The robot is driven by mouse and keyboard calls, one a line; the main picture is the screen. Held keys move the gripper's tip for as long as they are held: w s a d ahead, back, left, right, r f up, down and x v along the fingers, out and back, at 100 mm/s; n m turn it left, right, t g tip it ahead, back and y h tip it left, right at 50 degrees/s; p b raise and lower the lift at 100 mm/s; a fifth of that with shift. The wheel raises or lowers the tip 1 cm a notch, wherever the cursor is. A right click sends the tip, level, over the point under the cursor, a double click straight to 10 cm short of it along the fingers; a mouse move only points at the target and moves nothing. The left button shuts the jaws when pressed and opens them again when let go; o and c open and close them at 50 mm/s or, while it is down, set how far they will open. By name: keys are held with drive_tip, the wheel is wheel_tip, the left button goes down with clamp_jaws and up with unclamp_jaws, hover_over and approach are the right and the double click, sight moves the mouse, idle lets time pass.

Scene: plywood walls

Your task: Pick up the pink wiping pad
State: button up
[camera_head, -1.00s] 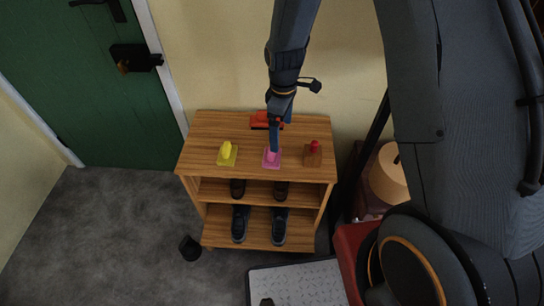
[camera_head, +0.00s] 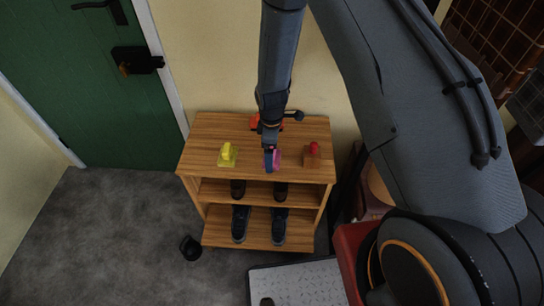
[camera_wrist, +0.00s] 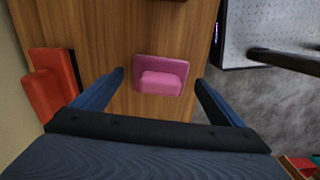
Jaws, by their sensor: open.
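The pink wiping pad (camera_wrist: 162,75) lies on top of the wooden shelf unit (camera_head: 208,133), with a raised pink grip on its base. In the wrist view it sits between and beyond the two blue fingers of my gripper (camera_wrist: 160,95). The fingers are wide apart with nothing between their tips. In the head view my gripper (camera_head: 269,160) is above the pad and hides most of it; a pink strip of the pad (camera_head: 278,158) shows beside the fingers.
A yellow pad (camera_head: 227,154) lies left of the pink one. A brown block with a red knob (camera_head: 312,155) is on its right. A red object (camera_wrist: 52,85) lies at the back of the top. Dark shoes (camera_head: 240,223) stand on the shelves below.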

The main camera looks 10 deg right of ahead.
drive_tip(key=shift+f, duration=0.35)
drive_tip(key=c, duration=1.1)
drive_tip(key=shift+r, duration=0.1)
drive_tip(key=shift+c, duration=0.2)
wheel_tip(320, 180, up, 10)
drive_tip(key=shift+f+b, duration=0.1)
drive_tip(key=shift+b, duration=0.5)
